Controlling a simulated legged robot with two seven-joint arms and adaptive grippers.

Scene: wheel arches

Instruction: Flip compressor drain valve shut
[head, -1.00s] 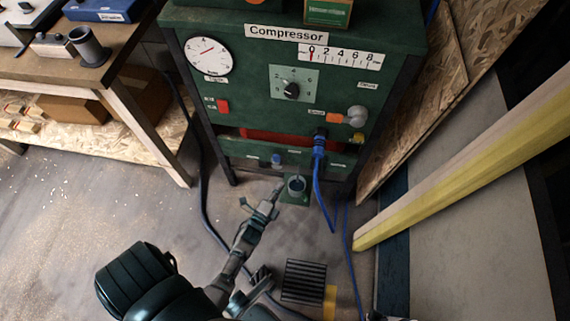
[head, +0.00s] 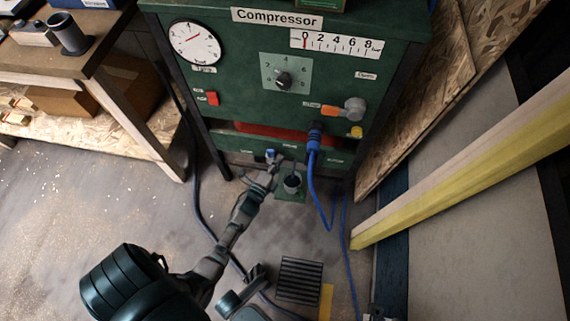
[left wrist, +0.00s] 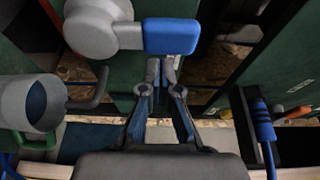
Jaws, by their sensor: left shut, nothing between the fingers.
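The green compressor (head: 235,120) stands ahead. Its drain valve has a small blue lever (head: 270,155) on the low front panel, under the red strip. In the left wrist view the blue lever (left wrist: 170,36) points right from a round grey valve body (left wrist: 92,28). My left gripper (head: 270,172) is shut and empty, just below the lever. In the left wrist view the fingertips (left wrist: 161,72) sit just under the lever; I cannot tell whether they touch it. My right gripper is not in view.
A grey cup (head: 292,184) stands right of my left gripper, also close on the left in the wrist view (left wrist: 32,103). A blue hose (head: 312,170) hangs from the panel. A workbench (head: 105,65) is at left, a yellow-edged beam (head: 460,180) at right.

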